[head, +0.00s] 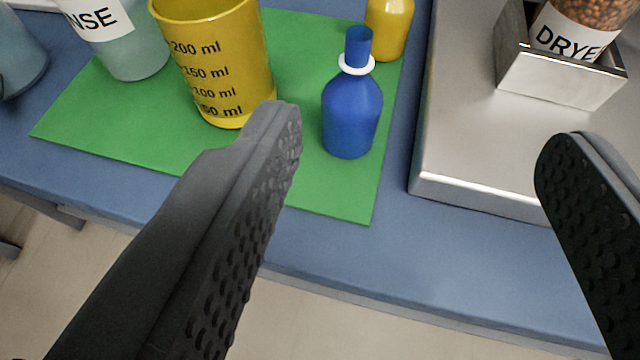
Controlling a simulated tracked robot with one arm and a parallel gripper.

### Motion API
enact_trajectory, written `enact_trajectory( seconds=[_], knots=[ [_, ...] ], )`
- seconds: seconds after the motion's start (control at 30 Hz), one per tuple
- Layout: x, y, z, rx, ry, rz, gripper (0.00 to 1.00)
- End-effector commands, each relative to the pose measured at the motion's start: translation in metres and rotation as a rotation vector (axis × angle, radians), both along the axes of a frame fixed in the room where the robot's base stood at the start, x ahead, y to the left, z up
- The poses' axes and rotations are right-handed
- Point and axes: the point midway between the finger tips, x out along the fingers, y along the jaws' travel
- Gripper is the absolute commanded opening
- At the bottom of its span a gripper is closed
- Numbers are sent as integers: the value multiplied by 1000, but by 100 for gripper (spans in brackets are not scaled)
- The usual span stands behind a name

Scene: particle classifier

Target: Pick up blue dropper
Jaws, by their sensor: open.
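A blue bottle with a blue cap and a white ring at its neck, the blue dropper (351,110), stands upright on a green mat (335,190). My gripper (425,145) is open and empty. Its left finger is in front of the mat, to the left of the dropper in the picture. Its right finger is at the far right, in front of the metal machine. The dropper shows between the two fingers, nearer the left one, and appears farther away than the fingertips. Nothing hides the dropper.
A yellow measuring cup (215,60) stands left of the dropper, and a yellow bottle (389,28) behind it. A labelled clear cup (125,45) is at the upper left. The metal machine (470,130) with a "DRYE" container (575,35) is at right. The blue table's (330,255) front strip is clear.

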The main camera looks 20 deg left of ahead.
Motion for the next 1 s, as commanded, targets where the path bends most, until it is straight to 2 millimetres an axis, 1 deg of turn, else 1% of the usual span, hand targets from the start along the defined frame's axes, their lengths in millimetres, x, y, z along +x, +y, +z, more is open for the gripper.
enact_trajectory(
  seconds=[0.03, 0.1, 0.23, 0.37, 0.57, 0.8, 0.9, 1.0],
  knots=[
    [-6, 3, -14, 16, 18, 11, 61],
    [-11, 8, -27, 33, 22, 25, 61],
    [-15, 14, -38, 52, 17, 39, 61],
    [-11, 16, -45, 56, 18, 43, 61],
    [10, 20, -55, 57, 19, 43, 61],
    [43, 24, -70, 55, 21, 42, 61],
    [55, 25, -72, 54, 17, 42, 61],
    [61, 26, -75, 55, 18, 41, 61]
  ],
)
